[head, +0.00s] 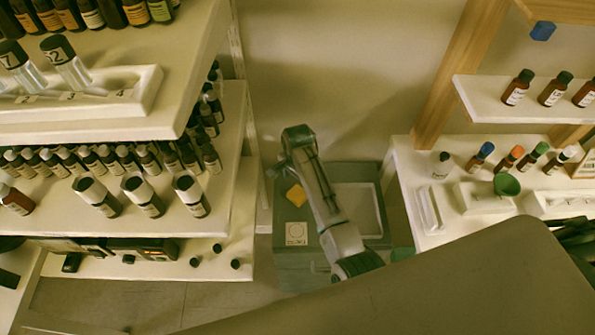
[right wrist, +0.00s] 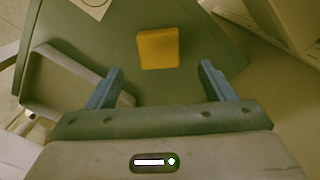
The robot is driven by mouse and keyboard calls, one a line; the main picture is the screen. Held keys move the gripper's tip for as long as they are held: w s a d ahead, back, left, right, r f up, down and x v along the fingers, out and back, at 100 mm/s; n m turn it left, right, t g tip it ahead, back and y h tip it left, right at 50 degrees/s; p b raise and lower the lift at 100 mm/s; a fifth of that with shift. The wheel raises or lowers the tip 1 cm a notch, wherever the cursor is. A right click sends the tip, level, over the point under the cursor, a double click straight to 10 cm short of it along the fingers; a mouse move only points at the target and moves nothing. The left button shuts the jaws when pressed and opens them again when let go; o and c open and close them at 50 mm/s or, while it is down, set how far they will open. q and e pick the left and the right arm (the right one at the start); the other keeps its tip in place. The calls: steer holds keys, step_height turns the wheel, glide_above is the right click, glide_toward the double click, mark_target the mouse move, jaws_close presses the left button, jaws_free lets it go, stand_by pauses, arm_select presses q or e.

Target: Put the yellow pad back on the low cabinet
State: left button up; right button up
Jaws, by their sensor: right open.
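The yellow pad (head: 296,195) lies flat on the grey-green top of the low cabinet (head: 288,215), near its left edge. My right gripper (head: 279,170) is over the far part of the cabinet. In the right wrist view the pad (right wrist: 158,48) lies just beyond the open fingertips (right wrist: 158,68), roughly centred between them. Nothing is between the fingers, and they look apart from the pad. The cabinet top (right wrist: 215,45) shows bare around the pad there. My left gripper is not in view.
A white card with a circle (head: 296,234) lies on the cabinet's near left. A pale tray (head: 360,210) sits on its right side. Shelves crowded with bottles (head: 150,198) stand left; a white bench (head: 425,215) with bottles and a green cup (head: 507,185) stands right.

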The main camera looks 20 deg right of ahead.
mark_target(297, 193)
step_height(297, 193, up, 6)
